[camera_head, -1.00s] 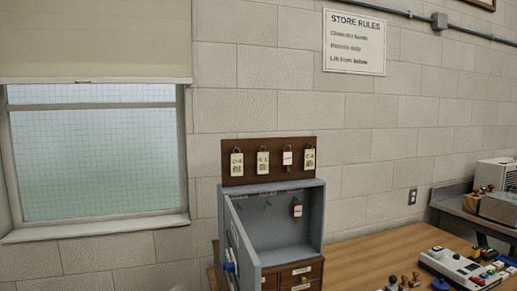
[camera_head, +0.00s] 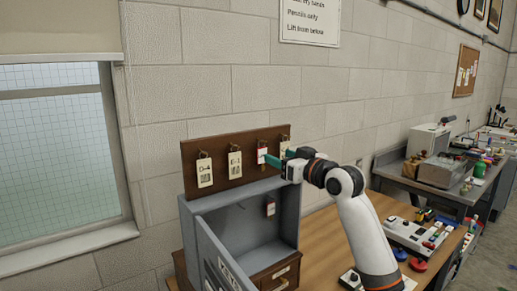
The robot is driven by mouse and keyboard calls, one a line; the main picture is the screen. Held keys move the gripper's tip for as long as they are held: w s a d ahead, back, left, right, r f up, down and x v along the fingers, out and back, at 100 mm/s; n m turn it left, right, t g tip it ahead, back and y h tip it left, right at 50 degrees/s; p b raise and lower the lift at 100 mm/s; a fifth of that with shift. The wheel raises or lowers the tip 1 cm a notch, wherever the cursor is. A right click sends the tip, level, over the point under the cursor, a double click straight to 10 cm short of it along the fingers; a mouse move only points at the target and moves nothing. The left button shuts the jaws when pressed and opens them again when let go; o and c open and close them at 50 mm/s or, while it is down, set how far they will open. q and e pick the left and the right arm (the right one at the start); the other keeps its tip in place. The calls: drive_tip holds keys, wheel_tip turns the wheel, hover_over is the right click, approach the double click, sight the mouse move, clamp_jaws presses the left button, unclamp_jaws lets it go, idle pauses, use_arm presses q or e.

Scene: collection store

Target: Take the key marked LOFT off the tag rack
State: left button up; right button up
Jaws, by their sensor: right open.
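The tag rack (camera_head: 219,166) is a brown board on the wall above a grey cabinet. Two cream tags, one on the left (camera_head: 204,173) and one beside it (camera_head: 235,164), hang there on hooks. A further cream tag (camera_head: 285,144) is partly hidden behind my right gripper. I cannot read LOFT on any tag. My right gripper (camera_head: 277,158) is open, its green fingertips close to the white-and-red tag; I cannot tell whether they touch it. My left gripper is out of view.
The open grey cabinet (camera_head: 191,219) stands below the rack, its door (camera_head: 222,262) swung toward me. A wooden table (camera_head: 327,235) carries a control box (camera_head: 412,236). A side bench stands further right.

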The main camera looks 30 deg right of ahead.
sight(263, 151)
drive_tip(key=w+p, duration=0.4)
drive_tip(key=w, duration=0.3)
drive_tip(key=shift+w+f, duration=0.1)
drive_tip(key=shift+w, duration=0.05)
drive_tip(key=shift+w+f, duration=0.2)
drive_tip(key=shift+w, duration=0.35)
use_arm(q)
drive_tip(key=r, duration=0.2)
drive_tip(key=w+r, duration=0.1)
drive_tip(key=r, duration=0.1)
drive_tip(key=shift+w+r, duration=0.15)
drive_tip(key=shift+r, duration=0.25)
use_arm(e)
drive_tip(key=shift+a, duration=0.1)
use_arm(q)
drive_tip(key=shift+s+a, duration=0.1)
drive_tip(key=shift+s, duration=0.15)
use_arm(e)
drive_tip(key=c, duration=1.1)
drive_tip(key=shift+o, duration=0.2)
